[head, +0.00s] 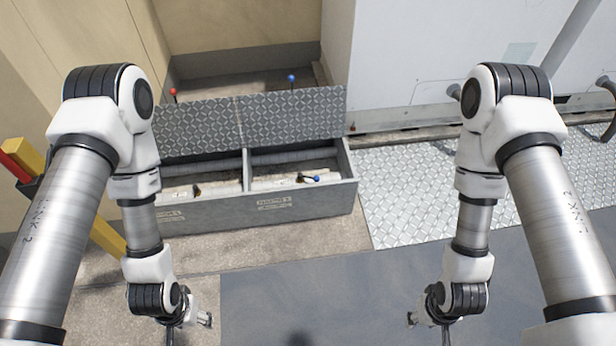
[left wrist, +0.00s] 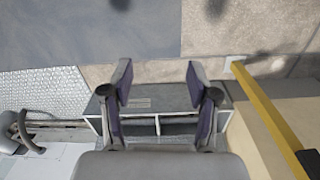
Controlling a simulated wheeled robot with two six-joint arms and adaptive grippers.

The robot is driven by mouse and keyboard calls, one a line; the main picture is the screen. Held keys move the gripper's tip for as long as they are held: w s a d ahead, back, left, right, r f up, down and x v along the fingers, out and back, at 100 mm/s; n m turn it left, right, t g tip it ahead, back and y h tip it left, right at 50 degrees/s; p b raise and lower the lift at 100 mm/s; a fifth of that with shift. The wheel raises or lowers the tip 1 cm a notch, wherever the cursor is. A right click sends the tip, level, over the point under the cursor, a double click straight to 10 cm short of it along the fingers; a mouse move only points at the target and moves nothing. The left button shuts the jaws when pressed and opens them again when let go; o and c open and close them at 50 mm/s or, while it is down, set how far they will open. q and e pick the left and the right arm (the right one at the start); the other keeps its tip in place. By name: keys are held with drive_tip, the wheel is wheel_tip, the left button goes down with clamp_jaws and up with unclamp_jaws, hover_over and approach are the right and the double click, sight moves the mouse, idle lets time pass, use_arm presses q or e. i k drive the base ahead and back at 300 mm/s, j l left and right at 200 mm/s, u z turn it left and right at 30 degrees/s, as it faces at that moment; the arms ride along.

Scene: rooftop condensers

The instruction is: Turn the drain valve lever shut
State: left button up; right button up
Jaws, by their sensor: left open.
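A grey valve box (head: 270,209) stands ahead with its tread-plate lid (head: 250,122) raised. Its right compartment holds a pipe with a short dark lever ending in a blue knob (head: 316,179). The left compartment holds a pipe with a small fitting (head: 196,190); its lever is not clear. My left gripper (left wrist: 158,78) is open and empty in the left wrist view, with the box beyond its fingers. In the head view my left gripper hangs low, well short of the box. My right gripper (head: 445,322) hangs low at right; its fingertips are not clear.
A red knob (head: 172,92) and a blue knob (head: 291,78) stand up behind the lid. A yellow post (head: 107,238) is at left. Pale cabinets (head: 425,50) rise at back right. Tread-plate flooring (head: 430,190) and grey floor (head: 330,290) are clear.

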sight(299, 175)
drive_tip(key=i+l+z, duration=0.1)
drive_tip(key=i, duration=0.35)
drive_tip(key=i+l, duration=0.25)
drive_tip(key=i, duration=0.2)
drive_tip(key=i+l+z, duration=0.15)
drive_tip(key=i, duration=0.35)
